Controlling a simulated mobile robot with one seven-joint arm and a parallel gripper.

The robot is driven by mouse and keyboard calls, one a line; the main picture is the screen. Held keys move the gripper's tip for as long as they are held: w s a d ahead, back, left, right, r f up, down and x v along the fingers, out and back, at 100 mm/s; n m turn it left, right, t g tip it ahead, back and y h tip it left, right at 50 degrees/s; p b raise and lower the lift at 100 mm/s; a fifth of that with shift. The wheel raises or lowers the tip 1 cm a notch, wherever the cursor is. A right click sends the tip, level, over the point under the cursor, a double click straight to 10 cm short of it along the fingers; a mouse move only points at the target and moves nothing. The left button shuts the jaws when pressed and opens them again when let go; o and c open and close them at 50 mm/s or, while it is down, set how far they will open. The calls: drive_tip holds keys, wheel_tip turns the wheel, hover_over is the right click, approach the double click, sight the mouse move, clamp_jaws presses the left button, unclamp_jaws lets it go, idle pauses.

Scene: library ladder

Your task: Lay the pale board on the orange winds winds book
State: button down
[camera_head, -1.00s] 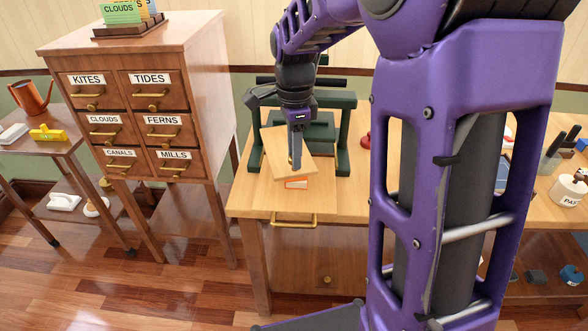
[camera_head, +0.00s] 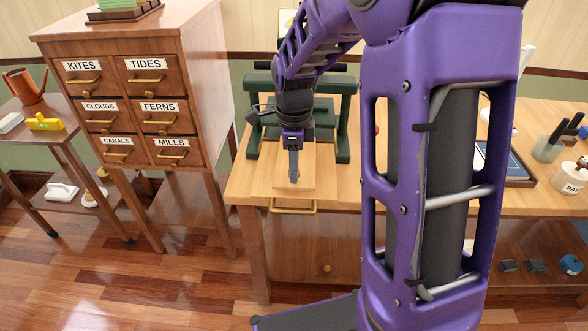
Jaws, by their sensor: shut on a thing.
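The pale board (camera_head: 307,172) is a thin, light wooden rectangle at the front of the workbench, by the green press. My gripper (camera_head: 293,178) points down and is shut on the board near its front part. The orange book is not visible now; the board and my gripper cover the place where its orange edge showed before. I cannot tell whether the board touches the book or is held above it.
The dark green press (camera_head: 342,125) stands directly behind the board on the workbench (camera_head: 245,185). The drawer cabinet (camera_head: 130,80) rises to the left. A paste jar (camera_head: 572,178) stands far right. My arm hides the middle of the bench.

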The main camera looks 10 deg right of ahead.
drive_tip(key=shift+f, duration=0.2)
drive_tip(key=c, duration=0.6)
unclamp_jaws()
wheel_tip(320, 180, up, 12)
drive_tip(key=p, duration=0.2)
